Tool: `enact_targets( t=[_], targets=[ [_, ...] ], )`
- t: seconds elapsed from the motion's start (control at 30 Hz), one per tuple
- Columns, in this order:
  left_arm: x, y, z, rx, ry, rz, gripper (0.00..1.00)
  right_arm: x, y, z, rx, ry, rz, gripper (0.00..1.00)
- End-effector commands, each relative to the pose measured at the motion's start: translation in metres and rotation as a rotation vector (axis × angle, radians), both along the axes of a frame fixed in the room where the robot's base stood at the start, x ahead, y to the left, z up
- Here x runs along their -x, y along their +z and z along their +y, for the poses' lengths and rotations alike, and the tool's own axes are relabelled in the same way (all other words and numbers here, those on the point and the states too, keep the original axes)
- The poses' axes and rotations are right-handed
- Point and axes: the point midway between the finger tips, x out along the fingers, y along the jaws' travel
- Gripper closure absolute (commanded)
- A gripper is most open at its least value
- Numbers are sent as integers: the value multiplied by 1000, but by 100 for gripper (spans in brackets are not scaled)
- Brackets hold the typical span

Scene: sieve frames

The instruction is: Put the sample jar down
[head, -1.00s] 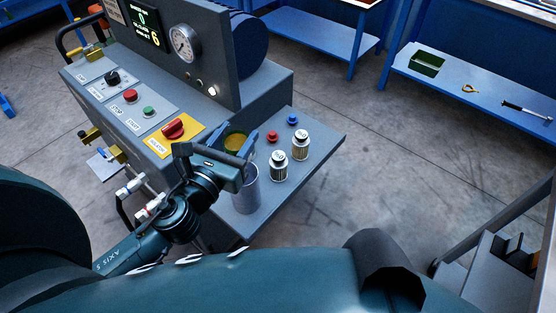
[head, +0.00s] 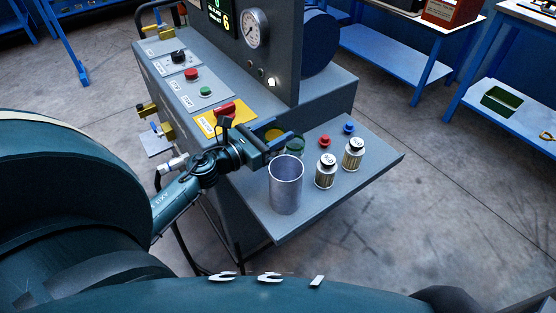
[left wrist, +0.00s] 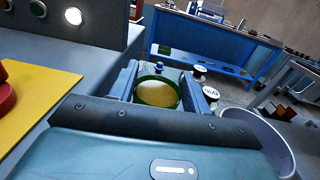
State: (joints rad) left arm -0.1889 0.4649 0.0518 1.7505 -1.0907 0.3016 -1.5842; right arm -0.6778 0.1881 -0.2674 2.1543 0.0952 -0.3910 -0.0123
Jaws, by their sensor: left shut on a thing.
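The sample jar (left wrist: 158,92) is green-rimmed with yellow contents. In the left wrist view it sits between the two blue fingers of my left gripper (left wrist: 160,86), which is shut on it. In the head view, a finger of my left gripper (head: 281,142) covers the middle of the jar (head: 272,134). The jar is over the grey side shelf (head: 340,205) of the machine, behind a metal cup (head: 286,188). I cannot tell whether its base touches the shelf. My right gripper is not in view.
The machine's panel (head: 190,80) rises at left. The shelf's right end is bare.

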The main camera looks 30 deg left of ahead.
Motion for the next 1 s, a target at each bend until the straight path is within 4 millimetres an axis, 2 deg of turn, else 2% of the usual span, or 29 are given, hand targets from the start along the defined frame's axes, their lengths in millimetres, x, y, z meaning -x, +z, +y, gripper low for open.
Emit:
enact_targets(
  t=[0.03,0.27,0.5,0.8,0.97,1.0],
  targets=[
    [-1,-13,0,6,4,-1,79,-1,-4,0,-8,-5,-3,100],
    [0,-32,0,1,2,-2,79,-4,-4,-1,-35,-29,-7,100],
    [0,-68,0,3,3,-1,79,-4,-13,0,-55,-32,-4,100],
    [0,-73,0,0,1,-2,79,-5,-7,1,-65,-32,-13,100],
    [0,-78,0,-1,0,-3,79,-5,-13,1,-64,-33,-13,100],
    [0,-77,0,-1,0,-3,51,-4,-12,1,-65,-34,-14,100]
  ],
)
